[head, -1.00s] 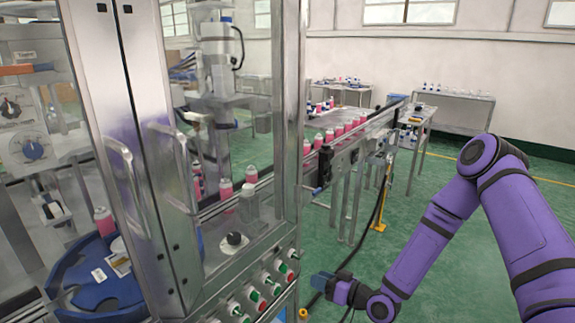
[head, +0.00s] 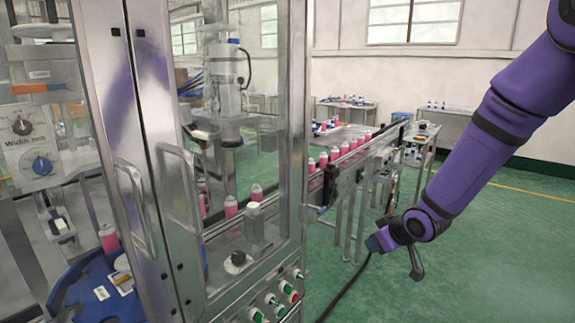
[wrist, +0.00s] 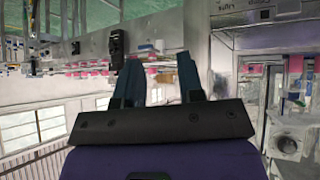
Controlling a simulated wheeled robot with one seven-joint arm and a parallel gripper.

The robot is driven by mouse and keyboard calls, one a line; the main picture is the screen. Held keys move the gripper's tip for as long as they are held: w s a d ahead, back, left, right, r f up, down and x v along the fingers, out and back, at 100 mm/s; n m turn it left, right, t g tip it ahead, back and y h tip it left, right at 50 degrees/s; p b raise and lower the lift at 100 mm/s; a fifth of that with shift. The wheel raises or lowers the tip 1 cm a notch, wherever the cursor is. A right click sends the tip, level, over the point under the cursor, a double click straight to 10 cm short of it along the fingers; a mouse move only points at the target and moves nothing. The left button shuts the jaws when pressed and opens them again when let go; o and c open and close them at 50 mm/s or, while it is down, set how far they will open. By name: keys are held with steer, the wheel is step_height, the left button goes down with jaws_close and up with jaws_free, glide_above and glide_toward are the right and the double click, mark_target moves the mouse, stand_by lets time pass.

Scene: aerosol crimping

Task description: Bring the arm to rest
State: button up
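My purple arm (head: 480,135) comes in from the upper right of the head view and reaches down over the green floor. My gripper (head: 390,250) is at its lower end, in free space right of the crimping machine and in front of the conveyor. In the wrist view the two dark fingers of my gripper (wrist: 157,72) stand apart with a gap between them. Nothing shows in their grasp.
The crimping machine (head: 150,130), with a metal frame and control buttons (head: 278,307), fills the left. Pink bottles (head: 345,148) line the conveyor behind my gripper. A blue rotary table (head: 85,285) is at lower left. Green floor (head: 480,260) is clear at right.

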steer(key=s+d+r+m+h, duration=0.2)
steer(key=s+d+r, duration=0.1)
steer(key=s+r, duration=0.4)
steer(key=s+d+r+m+h, duration=0.25)
steer(key=s+r, duration=0.25)
steer(key=r, duration=0.5)
steer(key=s+r+m+g, duration=0.1)
steer(key=s+r, duration=0.2)
steer(key=s, duration=0.7)
steer(key=s+d+r+m+g, duration=0.1)
steer(key=s+r, duration=0.3)
steer(key=s, duration=0.5)
steer(key=shift+s+d+r+y, duration=0.25)
steer(key=shift+s+y, duration=0.15)
steer(key=shift+y, duration=0.05)
steer(key=shift+m, duration=0.25)
